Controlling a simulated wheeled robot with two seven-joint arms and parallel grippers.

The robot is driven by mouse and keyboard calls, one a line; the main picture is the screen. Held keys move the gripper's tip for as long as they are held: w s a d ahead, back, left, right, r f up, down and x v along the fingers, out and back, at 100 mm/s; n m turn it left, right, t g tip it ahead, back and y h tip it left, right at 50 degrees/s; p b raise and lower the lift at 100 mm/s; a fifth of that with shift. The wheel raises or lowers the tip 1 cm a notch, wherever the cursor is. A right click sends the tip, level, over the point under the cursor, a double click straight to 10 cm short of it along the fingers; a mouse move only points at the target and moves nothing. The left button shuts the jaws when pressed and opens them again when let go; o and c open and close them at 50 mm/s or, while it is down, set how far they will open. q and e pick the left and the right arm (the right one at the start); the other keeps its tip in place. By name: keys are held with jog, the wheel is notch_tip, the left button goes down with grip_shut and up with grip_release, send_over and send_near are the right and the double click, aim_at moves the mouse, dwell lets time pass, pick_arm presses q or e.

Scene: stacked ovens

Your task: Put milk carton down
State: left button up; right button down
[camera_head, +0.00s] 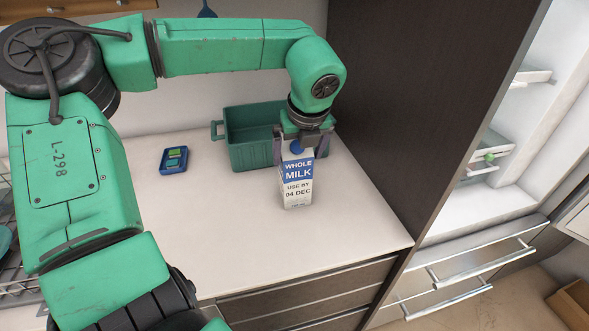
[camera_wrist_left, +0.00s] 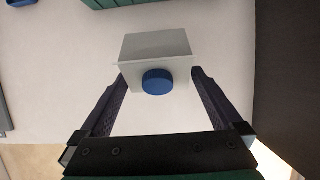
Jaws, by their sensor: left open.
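The milk carton (camera_head: 298,187) is white and blue with "WHOLE MILK" on its front. It stands upright on the pale countertop (camera_head: 235,235), in front of the green crate. My left gripper (camera_head: 301,147) is above it, pointing down, with its fingers on either side of the carton's top. In the left wrist view the carton (camera_wrist_left: 158,48) shows its blue cap between the two open fingers (camera_wrist_left: 158,85). Small gaps show beside the fingers near the cap. My right gripper is not in view.
A green crate (camera_head: 250,155) stands behind the carton. A small blue tray (camera_head: 174,160) with green items lies to the left. A dark tall panel (camera_head: 400,90) bounds the counter on the right, beside an open white fridge (camera_head: 500,190). The front left of the counter is clear.

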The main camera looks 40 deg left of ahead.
pick_arm(q)
jog(key=x, duration=0.1)
jog(key=p+x, duration=0.1)
jog(key=x, duration=0.1)
jog(key=p+x, duration=0.1)
jog(key=x, duration=0.1)
jog(key=shift+s+d+f, duration=0.1)
jog(key=shift+s, duration=0.15)
jog(key=shift+w+f, duration=0.1)
jog(key=shift+f, duration=0.1)
grip_shut()
jog(key=shift+r, duration=0.1)
jog(key=shift+w, duration=0.1)
